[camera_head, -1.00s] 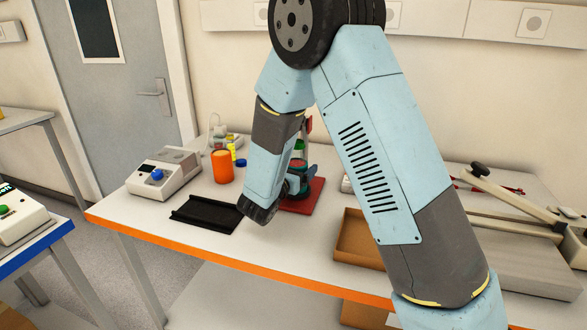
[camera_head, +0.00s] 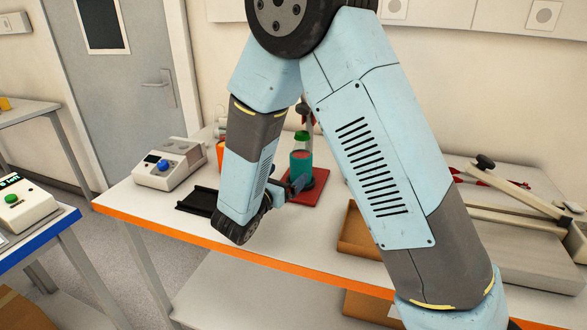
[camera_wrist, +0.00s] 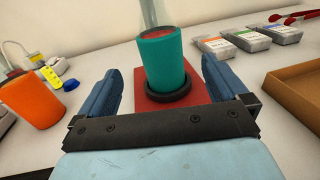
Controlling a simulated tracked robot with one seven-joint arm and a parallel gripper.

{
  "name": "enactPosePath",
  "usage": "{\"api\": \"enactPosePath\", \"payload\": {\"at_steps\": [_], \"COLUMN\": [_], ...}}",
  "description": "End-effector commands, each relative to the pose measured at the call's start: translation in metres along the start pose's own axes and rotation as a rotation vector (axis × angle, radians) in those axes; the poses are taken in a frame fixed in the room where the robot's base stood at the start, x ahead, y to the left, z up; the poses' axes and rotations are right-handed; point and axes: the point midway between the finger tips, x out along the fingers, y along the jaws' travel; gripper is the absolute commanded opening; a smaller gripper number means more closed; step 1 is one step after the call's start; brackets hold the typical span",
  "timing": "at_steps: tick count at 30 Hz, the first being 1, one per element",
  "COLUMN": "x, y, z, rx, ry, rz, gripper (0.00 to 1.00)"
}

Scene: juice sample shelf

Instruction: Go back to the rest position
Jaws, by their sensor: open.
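A teal-sleeved bottle with a green cap (camera_head: 301,163) stands upright on a red mat (camera_head: 313,196). It also shows in the wrist view (camera_wrist: 162,62), sitting in a dark ring (camera_wrist: 168,97) on the red mat. My gripper (camera_wrist: 160,85) is open, with a blue finger to the left and right of the picture. The bottle is ahead of it, with gaps showing on both sides, and nothing is held. In the head view my gripper (camera_head: 297,186) is low beside the bottle, partly hidden by my forearm.
An orange cup (camera_wrist: 34,101) stands left of the mat. A black tray (camera_head: 196,201) and a white device with a blue knob (camera_head: 168,166) are at the left. A cardboard box (camera_head: 356,232) lies right, with several small packs (camera_wrist: 247,38) behind it.

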Motion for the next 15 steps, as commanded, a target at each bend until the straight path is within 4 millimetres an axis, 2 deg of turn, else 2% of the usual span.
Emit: {"api": "enactPosePath", "payload": {"at_steps": [3,9,12,15], "x": [-0.017,-0.03,-0.026,-0.015], "y": [0.001,-0.001,-0.009,-0.029], "z": [0.0,0.001,0.007,0.019], "rx": [0.0,0.001,0.021,0.066], "ry": [0.001,0.001,0.011,0.037], "rz": [0.002,-0.004,-0.035,-0.108], "gripper": [1.0,1.0,1.0,1.0]}}
